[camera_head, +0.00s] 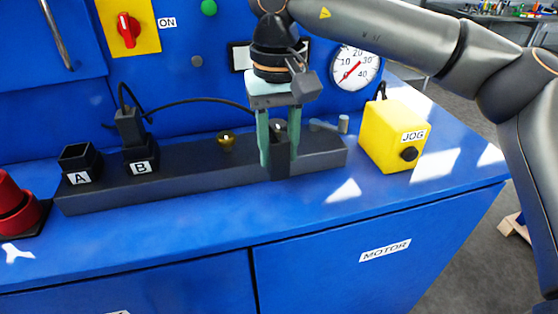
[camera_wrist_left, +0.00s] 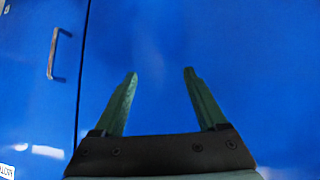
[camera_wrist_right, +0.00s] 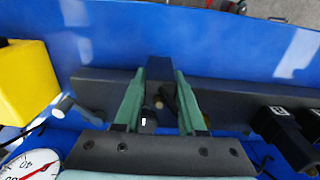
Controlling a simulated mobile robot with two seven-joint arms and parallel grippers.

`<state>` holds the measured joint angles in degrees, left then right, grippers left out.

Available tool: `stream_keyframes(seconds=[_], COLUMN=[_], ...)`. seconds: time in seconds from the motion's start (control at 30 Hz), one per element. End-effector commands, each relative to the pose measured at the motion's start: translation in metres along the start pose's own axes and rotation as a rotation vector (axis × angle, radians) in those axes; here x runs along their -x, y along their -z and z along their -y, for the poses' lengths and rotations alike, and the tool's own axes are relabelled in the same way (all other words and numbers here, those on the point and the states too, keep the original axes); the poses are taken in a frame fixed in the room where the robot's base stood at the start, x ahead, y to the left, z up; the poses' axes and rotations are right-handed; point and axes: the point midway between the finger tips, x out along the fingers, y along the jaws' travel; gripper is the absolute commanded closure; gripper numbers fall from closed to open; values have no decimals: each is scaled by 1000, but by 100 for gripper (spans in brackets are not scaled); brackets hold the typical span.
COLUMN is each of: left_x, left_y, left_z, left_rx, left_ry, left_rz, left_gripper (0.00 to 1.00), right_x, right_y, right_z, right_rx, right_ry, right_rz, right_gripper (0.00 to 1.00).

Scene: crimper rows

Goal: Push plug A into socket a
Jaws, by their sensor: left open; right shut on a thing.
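The black socket marked A (camera_head: 80,163) stands at the left end of a dark rail, and its top looks open and empty. Next to it, a black plug (camera_head: 130,126) with a cable stands upright in the socket marked B (camera_head: 141,160). My right gripper (camera_head: 279,165) points down over the rail, shut on a dark block (camera_head: 280,168). The right wrist view shows the block (camera_wrist_right: 160,70) between the green fingers. I cannot read a plug letter on it, and the fingers partly hide it. My left gripper (camera_wrist_left: 160,75) is open and empty, facing a blue panel.
The dark rail (camera_head: 200,172) lies on the blue bench. A brass knob (camera_head: 226,140) sits left of my right gripper. A yellow JOG box (camera_head: 393,137) and a gauge (camera_head: 355,66) are to its right. A red round part (camera_head: 14,207) is at the far left.

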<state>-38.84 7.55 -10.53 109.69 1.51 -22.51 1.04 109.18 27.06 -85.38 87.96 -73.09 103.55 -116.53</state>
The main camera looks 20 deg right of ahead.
Motion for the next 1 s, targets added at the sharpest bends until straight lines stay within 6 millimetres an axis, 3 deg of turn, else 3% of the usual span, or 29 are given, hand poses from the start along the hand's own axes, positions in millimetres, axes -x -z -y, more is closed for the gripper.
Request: stream_keyframes(seconds=[0.2, 0.6, 0.63, 0.9, 1.0], left_x=[0, -2, -2, -2, -2], left_y=[-2, -4, -4, -4, -4], left_z=[0, 0, 0, 0, -1], left_rx=[0, 0, 0, 1, 1], left_ry=[0, 0, -1, -1, -1], left_rz=[3, 5, 5, 6, 6], left_gripper=[26, 26, 26, 26, 26], right_x=[-32, -38, -38, -37, -37], right_y=[2, 2, 2, 2, 2], right_z=[-2, -2, -2, -2, -2], right_rx=[-1, 0, 0, 0, 0], right_ry=[-1, 0, 0, 0, 0], right_rz=[2, 0, -1, 0, 0], right_gripper=[100, 100, 60, 31, 31])
